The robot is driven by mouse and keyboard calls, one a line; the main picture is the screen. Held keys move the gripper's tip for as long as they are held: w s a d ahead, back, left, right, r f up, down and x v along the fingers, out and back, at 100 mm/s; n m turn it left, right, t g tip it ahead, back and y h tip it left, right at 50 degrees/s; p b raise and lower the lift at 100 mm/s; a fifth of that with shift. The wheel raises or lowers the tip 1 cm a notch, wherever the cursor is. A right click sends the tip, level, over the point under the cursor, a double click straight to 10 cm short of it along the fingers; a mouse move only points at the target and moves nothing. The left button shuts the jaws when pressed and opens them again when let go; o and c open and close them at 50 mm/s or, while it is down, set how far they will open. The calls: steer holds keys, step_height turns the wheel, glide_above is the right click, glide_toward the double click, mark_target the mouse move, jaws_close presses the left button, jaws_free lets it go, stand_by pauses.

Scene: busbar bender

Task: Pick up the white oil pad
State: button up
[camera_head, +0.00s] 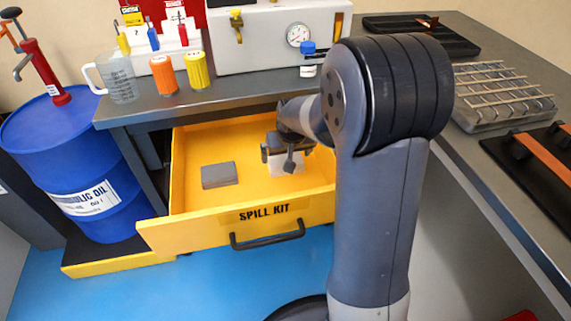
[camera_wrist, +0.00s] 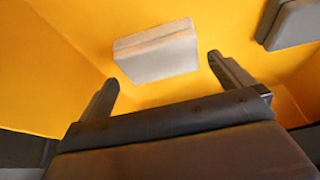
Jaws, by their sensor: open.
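The white oil pad (camera_wrist: 158,56) lies flat on the floor of the open yellow drawer. In the wrist view it sits just beyond and between my spread fingertips, apart from both. In the head view the white pad (camera_head: 287,166) shows partly behind my gripper (camera_head: 283,158), which hangs inside the drawer above it. My gripper also fills the lower part of the wrist view (camera_wrist: 164,78), open and empty.
A grey pad (camera_head: 219,175) lies to the left in the "SPILL KIT" drawer (camera_head: 255,228), which has low walls and a black front handle. The counter (camera_head: 232,104) overhangs the drawer's back. A blue oil drum (camera_head: 75,160) stands left of it.

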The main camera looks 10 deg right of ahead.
mark_target(285, 158)
steer(key=b+x, duration=0.1)
steer(key=x, duration=0.3)
steer(key=shift+c, duration=0.2)
steer(key=c, duration=0.6)
steer(key=shift+c, duration=0.2)
step_height(285, 158, up, 10)
steer(key=p, duration=0.3)
